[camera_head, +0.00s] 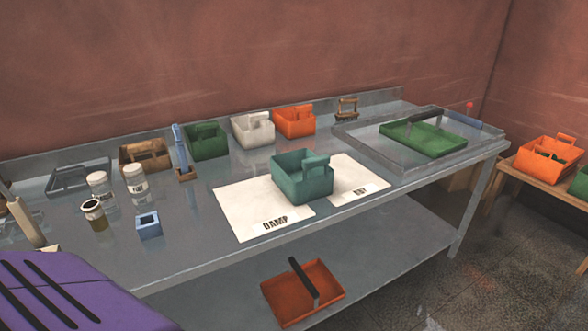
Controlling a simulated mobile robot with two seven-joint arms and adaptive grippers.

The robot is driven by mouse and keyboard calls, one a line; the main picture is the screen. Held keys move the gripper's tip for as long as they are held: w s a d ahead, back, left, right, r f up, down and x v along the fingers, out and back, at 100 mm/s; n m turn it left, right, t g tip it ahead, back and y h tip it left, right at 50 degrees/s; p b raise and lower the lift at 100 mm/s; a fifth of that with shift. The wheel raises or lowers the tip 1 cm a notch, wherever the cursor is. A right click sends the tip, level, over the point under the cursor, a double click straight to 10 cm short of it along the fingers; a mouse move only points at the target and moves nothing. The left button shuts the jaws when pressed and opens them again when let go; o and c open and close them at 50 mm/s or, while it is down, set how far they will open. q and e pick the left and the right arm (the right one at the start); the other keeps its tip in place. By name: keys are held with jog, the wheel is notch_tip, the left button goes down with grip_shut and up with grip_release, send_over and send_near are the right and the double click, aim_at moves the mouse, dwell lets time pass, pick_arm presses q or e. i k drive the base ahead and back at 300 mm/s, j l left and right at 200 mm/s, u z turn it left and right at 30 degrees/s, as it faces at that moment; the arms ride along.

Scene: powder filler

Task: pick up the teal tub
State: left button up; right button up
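The teal tub (303,188) stands upright on the metal table, with its handle (316,163) toward the right. It sits across the inner edges of two white sheets, the left one (245,212) labelled DAMP and the right one (351,178) with a label too small to read surely. Nothing touches the tub from above or the sides. Neither of my grippers is in view.
Behind stand a green tub (206,142), a white tub (252,130) and an orange tub (294,121). Right is a clear-walled tray (378,151) with a green tray (428,140). Left are jars (136,184) and a blue block (148,226).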

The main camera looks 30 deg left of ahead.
aim_at(303, 176)
jog(key=u, duration=1.05)
